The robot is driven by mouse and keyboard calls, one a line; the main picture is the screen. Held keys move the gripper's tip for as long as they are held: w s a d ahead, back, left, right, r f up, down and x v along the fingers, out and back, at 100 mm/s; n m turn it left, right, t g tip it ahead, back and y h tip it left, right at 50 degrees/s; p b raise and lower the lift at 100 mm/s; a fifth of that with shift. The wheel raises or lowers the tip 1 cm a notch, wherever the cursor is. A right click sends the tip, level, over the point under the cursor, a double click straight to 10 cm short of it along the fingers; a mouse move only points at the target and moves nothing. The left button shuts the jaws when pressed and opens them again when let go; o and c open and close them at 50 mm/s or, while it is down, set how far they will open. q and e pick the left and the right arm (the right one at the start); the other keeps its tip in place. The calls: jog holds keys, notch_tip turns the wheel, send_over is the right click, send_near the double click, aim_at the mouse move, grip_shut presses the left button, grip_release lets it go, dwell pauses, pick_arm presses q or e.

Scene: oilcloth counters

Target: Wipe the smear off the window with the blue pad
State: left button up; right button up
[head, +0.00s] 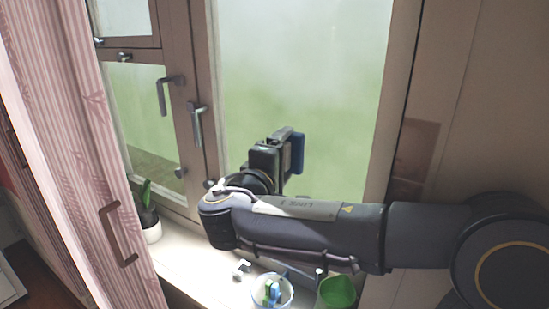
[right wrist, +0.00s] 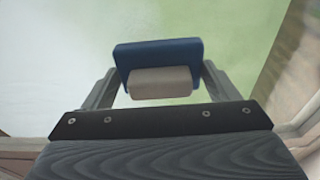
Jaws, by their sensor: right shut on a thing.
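My right gripper (head: 285,155) is shut on this block, one finger on each side. I cannot tell whether the pad touches the glass. The window pane (head: 300,70) looks whitish at the top and green lower down. A distinct smear does not stand out; the whitish haze may be it or the view outside. My left gripper is not in view.
A potted plant (head: 149,222) stands left. A pink curtain (head: 70,120) and window handles (head: 196,125) are also left.

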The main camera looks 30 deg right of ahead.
jog(key=shift+s+d, duration=0.3)
jog(key=shift+s, duration=0.55)
jog(key=shift+s+d+b, duration=0.2)
jog(key=shift+s+b, duration=0.25)
jog(key=shift+s, duration=0.05)
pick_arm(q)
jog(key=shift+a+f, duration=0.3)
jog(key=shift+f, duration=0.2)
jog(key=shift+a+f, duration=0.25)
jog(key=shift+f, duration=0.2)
pick_arm(e)
jog(key=shift+s+d+r, duration=0.1)
jog(key=shift+s+d, duration=0.15)
jog(key=shift+s, duration=0.25)
jog(key=shift+s+d+r, duration=0.1)
jog(key=shift+s+d, duration=0.1)
jog(key=shift+s, duration=0.3)
pick_arm(q)
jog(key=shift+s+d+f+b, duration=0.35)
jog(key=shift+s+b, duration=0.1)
jog(key=shift+b, duration=0.25)
pick_arm(e)
jog(key=v, duration=0.6)
jog(key=shift+s, duration=0.3)
